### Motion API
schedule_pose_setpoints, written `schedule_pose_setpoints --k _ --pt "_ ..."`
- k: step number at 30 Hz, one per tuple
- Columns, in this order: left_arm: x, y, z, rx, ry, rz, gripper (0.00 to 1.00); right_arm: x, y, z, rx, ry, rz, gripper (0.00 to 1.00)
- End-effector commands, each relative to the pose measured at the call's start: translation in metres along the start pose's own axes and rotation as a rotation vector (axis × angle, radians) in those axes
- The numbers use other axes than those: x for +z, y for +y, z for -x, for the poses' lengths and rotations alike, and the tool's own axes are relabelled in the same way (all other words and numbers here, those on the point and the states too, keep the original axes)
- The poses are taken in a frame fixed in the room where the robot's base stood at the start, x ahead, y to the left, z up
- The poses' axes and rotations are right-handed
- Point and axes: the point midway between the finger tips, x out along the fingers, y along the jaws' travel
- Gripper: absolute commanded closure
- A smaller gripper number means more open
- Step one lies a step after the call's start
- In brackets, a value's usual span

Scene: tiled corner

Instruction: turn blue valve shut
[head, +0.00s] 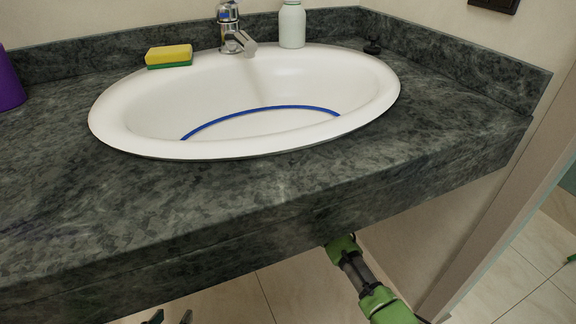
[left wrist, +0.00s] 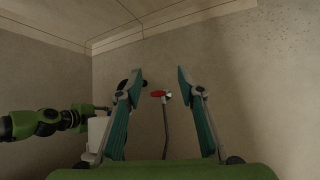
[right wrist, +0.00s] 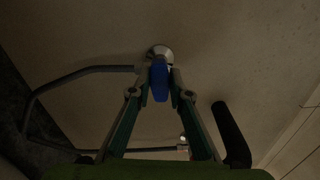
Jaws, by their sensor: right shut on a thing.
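The blue valve (right wrist: 159,82) shows in the right wrist view as a blue handle on a round metal fitting on the wall. My right gripper (right wrist: 160,76) is shut on this handle, one finger on each side. In the head view my right arm reaches under the counter, which hides that gripper and the valve. My left gripper (left wrist: 159,78) is open and empty, with a red valve (left wrist: 157,94) beyond it on the wall. In the head view only the left gripper's fingertips (head: 170,317) show, at the bottom edge.
The dark stone counter (head: 250,205) holds a white basin (head: 110,125), a sponge (head: 169,55), a white bottle (head: 292,25) and a purple object (head: 8,85). A blue curved line (head: 260,109) lies in the basin. A grey pipe (right wrist: 60,81) bends beside the blue valve.

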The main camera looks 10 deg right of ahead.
Motion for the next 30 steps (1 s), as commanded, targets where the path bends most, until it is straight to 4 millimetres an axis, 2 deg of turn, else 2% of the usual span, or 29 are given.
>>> schedule_pose_setpoints --k 1,6,11,12,13,21,24,30 --pt "0.000 0.000 0.000 0.000 -0.002 0.000 0.65 -0.006 0.001 0.000 0.005 0.010 -0.008 1.00" --pt "-0.010 -0.001 0.007 -0.001 0.004 -0.001 0.65 -0.006 0.001 0.000 0.005 0.011 -0.009 1.00" --pt "-0.009 -0.001 0.007 -0.002 0.004 -0.001 0.65 -0.006 0.002 -0.001 0.006 0.011 -0.008 1.00" --pt "-0.009 -0.001 0.006 -0.002 0.005 0.000 0.65 -0.006 0.002 -0.001 0.005 0.011 -0.008 0.72" --pt "-0.009 -0.001 0.006 -0.001 0.005 0.000 0.65 -0.006 0.002 -0.001 0.005 0.010 -0.008 0.65" --pt "-0.007 -0.001 0.005 -0.001 -0.001 0.000 0.65 -0.003 0.001 0.000 0.003 0.005 -0.005 0.65" --pt "0.003 0.001 0.000 0.002 -0.009 0.000 0.65 -0.002 0.001 0.001 0.002 0.004 -0.005 0.65" --pt "0.003 0.000 0.000 0.001 -0.006 0.000 0.65 -0.001 -0.001 0.018 0.001 0.002 -0.004 0.65"
